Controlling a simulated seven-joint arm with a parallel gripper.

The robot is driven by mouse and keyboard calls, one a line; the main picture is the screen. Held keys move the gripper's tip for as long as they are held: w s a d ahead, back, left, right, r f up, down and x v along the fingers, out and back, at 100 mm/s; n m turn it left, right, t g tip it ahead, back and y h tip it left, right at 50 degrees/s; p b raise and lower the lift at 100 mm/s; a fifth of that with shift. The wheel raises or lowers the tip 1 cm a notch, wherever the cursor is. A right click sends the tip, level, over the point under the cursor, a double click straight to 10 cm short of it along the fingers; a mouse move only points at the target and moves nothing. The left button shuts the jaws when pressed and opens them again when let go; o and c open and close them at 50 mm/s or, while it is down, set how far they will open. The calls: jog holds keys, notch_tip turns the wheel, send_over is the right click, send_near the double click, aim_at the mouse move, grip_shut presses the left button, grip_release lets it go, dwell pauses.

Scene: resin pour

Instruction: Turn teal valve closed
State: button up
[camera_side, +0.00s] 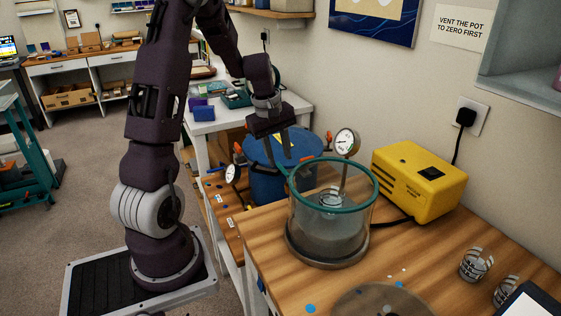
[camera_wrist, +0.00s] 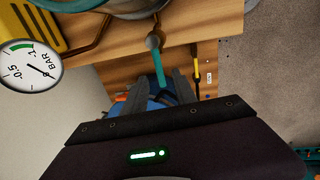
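The teal valve (camera_wrist: 158,68) shows in the wrist view as a straight teal lever running from a round grey pivot beside the pot toward my gripper. My gripper (camera_wrist: 164,76) is open, with one finger on each side of the lever's free end. A gap shows between lever and fingers; contact cannot be told. In the side view my gripper (camera_side: 279,150) points down just left of the glass pot (camera_side: 325,225), which has a teal rim. There the valve lever is small and hard to separate from the rim and fingers.
A dial gauge (camera_side: 347,141) stands over the pot, also in the wrist view (camera_wrist: 30,68). A yellow pump (camera_side: 420,180) sits right of the pot. A yellow lever (camera_wrist: 196,65) lies close beside the teal one. A blue drum (camera_side: 262,180) stands behind my gripper.

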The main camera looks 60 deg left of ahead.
aim_at(284, 171)
jog(key=shift+w+f, duration=0.2)
jog(key=shift+f, duration=1.05)
grip_shut()
dwell(0.4)
